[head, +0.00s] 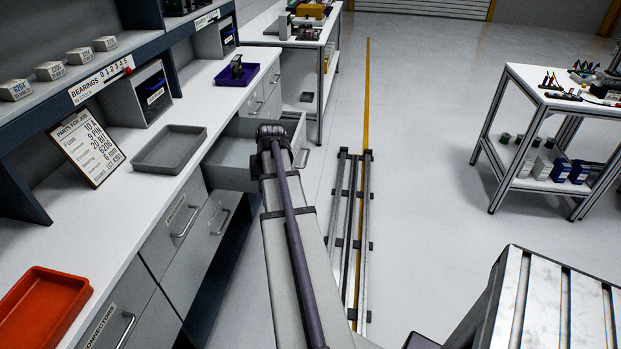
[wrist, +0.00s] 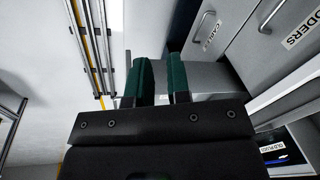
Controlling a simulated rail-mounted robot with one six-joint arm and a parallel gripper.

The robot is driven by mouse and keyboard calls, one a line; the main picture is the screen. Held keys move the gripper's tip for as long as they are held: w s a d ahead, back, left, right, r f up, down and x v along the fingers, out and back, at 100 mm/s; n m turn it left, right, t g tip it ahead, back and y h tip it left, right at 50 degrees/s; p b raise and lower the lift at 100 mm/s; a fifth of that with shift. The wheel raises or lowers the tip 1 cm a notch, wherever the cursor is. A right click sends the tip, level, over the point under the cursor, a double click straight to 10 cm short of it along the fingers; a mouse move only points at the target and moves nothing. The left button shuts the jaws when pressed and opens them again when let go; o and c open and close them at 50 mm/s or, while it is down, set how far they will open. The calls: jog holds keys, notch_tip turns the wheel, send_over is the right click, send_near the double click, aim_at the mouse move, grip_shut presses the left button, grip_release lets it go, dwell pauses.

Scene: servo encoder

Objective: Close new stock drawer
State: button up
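One pale grey drawer (head: 232,150) stands pulled out from under the white counter in the head view. Its front panel and handle (head: 303,157) face right into the aisle. No label on it is readable, so I cannot confirm it is the new stock drawer. My arm reaches across it, and its end overlaps the drawer in the picture; my fingers are hidden there. In the wrist view my gripper (wrist: 160,78) has two green-padded fingers standing apart, with a grey surface, likely the drawer (wrist: 215,76), behind and beside them. Contact is unclear.
The counter holds a grey tray (head: 170,149), an orange tray (head: 40,308) and a purple tray (head: 237,73). Shut drawers with handles line the counter's front. Floor rails (head: 350,220) run along the aisle. A tool bench (head: 560,95) stands right; the floor between is clear.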

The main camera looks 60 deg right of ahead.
jog(key=s+d+f+m+b, duration=0.1)
jog(key=s+d+f, duration=0.1)
jog(key=d, duration=0.6)
jog(key=s+d+f+m+t+b, duration=0.1)
jog(key=s+d+f, duration=0.1)
jog(key=d, duration=0.6)
jog(key=s+d+f+m+t+h+b, duration=0.1)
jog(key=d+b, duration=0.1)
jog(key=d, duration=0.5)
jog(key=shift+s+d+f, duration=0.4)
grip_shut()
jog(key=w+d+r+t+h, duration=0.1)
jog(key=w+d+r+t, duration=0.15)
jog(key=d, duration=0.65)
jog(key=w+a+b+x, duration=0.1)
jog(key=b+x, duration=0.7)
jog(key=x, duration=0.4)
jog(key=shift+w+a+r+b, duration=0.2)
jog(key=shift+w+a+b, duration=0.1)
jog(key=shift+a, duration=0.25)
jog(key=shift+a, duration=0.15)
